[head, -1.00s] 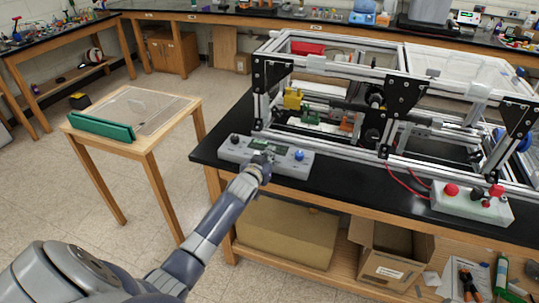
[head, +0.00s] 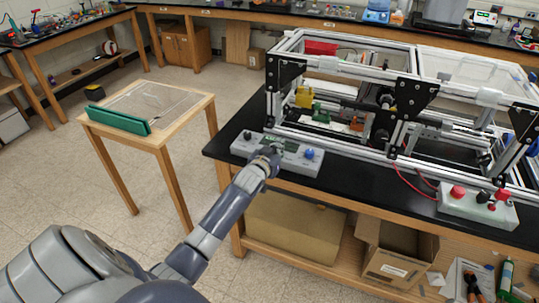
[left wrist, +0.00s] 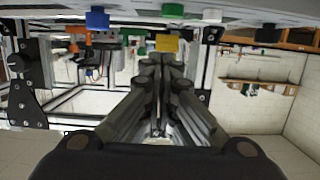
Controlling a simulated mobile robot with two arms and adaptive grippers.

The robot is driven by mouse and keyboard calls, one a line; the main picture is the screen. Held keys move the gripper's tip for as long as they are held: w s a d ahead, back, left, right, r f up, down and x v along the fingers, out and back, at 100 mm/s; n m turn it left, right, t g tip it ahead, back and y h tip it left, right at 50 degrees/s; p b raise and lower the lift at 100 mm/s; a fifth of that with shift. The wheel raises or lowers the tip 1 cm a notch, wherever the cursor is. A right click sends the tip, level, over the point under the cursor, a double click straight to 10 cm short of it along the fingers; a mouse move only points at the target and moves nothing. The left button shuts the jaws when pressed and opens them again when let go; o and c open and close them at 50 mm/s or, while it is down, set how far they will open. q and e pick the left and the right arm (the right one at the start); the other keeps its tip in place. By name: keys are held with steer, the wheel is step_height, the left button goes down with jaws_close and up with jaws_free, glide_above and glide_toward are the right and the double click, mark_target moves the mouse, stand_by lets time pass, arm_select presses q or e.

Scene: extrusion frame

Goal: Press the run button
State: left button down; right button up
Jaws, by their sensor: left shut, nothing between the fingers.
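A grey control box (head: 240,148) sits at the front left of the black bench. It has a dark knob at its left end, a green part (head: 272,142) in the middle and a blue button (head: 310,153) at the right. No label is readable, so I cannot tell which is the run button. My left gripper (head: 271,153) is shut and empty, at the middle of the box's front side in the head view. In the left wrist view, the shut fingers (left wrist: 165,60) point toward the upside-down box, with blue, green and black controls along the top. Contact cannot be told.
An aluminium extrusion frame (head: 400,95) stands behind the box. A second box (head: 465,207) with red buttons and red wires sits to the right. A wooden stand (head: 185,115) with a green bar is at left. Cartons lie on the shelf below. Floor between stand and bench is clear.

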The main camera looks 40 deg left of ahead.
arm_select(q)
steer(key=b+v, duration=0.1)
steer(key=v, duration=0.6)
steer(key=shift+s+r, duration=0.1)
steer(key=shift+r, duration=0.05)
stand_by(0.4)
steer(key=s+d+f+m+g+h+b, duration=0.1)
steer(key=s+d+f+g, duration=0.15)
steer(key=s+f, duration=0.7)
steer(key=s+d+f+g+b, duration=0.1)
steer(key=s+d+f+g, duration=0.15)
steer(key=f, duration=1.45)
steer(key=s+d+f+m+g+h+b, duration=0.1)
steer(key=s+d+f+g, duration=0.3)
steer(key=f, duration=0.9)
steer(key=s+d+f+m+g, duration=0.1)
steer(key=s+d+f, duration=0.1)
steer(key=s+f, duration=0.4)
steer(key=s+d+f+m+g+h+b, duration=0.1)
steer(key=s+f, duration=0.6)
steer(key=s, duration=1)
steer(key=s+d+f+m+g+b, duration=0.1)
steer(key=s+d+f+g, duration=0.1)
steer(key=s+d+f, duration=0.2)
steer(key=s+f, duration=0.3)
steer(key=s, duration=0.5)
steer(key=shift+s+d+g, duration=0.2)
steer(key=shift+d+g, duration=0.1)
steer(key=shift+g, duration=0.1)
